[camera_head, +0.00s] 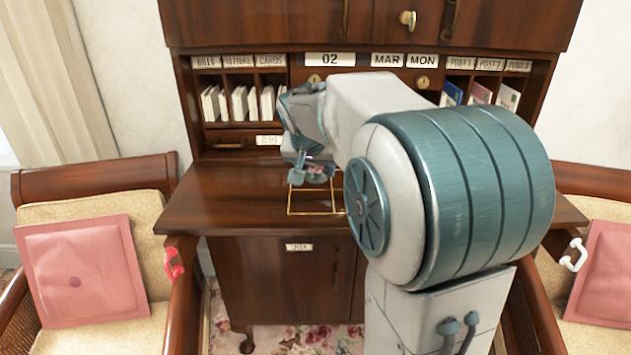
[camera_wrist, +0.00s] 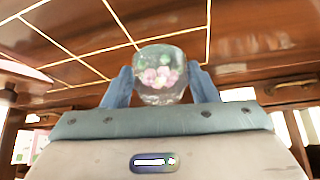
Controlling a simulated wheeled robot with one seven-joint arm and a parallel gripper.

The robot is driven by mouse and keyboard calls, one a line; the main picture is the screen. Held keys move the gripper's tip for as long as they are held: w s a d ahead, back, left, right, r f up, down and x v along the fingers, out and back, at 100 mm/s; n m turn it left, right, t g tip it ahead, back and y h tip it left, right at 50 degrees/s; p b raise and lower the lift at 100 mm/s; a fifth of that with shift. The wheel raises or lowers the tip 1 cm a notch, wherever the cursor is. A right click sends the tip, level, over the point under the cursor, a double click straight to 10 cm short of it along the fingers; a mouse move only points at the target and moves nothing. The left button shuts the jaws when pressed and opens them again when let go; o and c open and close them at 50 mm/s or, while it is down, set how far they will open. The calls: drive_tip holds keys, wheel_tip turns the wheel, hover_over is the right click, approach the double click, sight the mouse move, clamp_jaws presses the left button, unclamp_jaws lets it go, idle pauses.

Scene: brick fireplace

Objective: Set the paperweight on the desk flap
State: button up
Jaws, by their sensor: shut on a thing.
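A clear glass paperweight (camera_wrist: 160,76) with pink and green shapes inside sits between the two blue fingers of my gripper (camera_wrist: 159,84), which is shut on it. In the head view, my gripper (camera_head: 314,168) hangs over the wooden desk flap (camera_head: 240,203), and the paperweight shows only small and partly hidden at its fingertips. Thin gold lines mark the flap; they also show behind the paperweight in the wrist view (camera_wrist: 70,38). The paperweight appears above the flap; I cannot tell the exact gap. My arm hides the flap's right part.
Behind the flap stand pigeonholes (camera_head: 240,100) with envelopes and labels, and more compartments (camera_head: 485,95) at the right. Cushioned chairs stand at left (camera_head: 85,235) and right (camera_head: 600,260). The flap's left part is bare.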

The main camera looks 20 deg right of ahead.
sight(314, 181)
drive_tip(key=shift+f, duration=2)
drive_tip(key=shift+f, duration=0.1)
drive_tip(key=o, duration=1.2)
drive_tip(key=shift+a, duration=0.1)
drive_tip(key=shift+c, duration=0.2)
drive_tip(key=shift+s+r, duration=0.1)
drive_tip(key=shift+r, duration=0.25)
drive_tip(key=v, duration=1.2)
drive_tip(key=s+a+f+n+g+y, duration=0.1)
drive_tip(key=s+a+f+n, duration=0.2)
drive_tip(key=s+f, duration=0.5)
drive_tip(key=s+a+f+n+g+y, duration=0.2)
drive_tip(key=s+f, duration=0.6)
drive_tip(key=s, duration=0.4)
drive_tip(key=shift+s+a+f+n, duration=0.2)
drive_tip(key=shift+s+a+n, duration=0.1)
drive_tip(key=shift+a+n, duration=0.2)
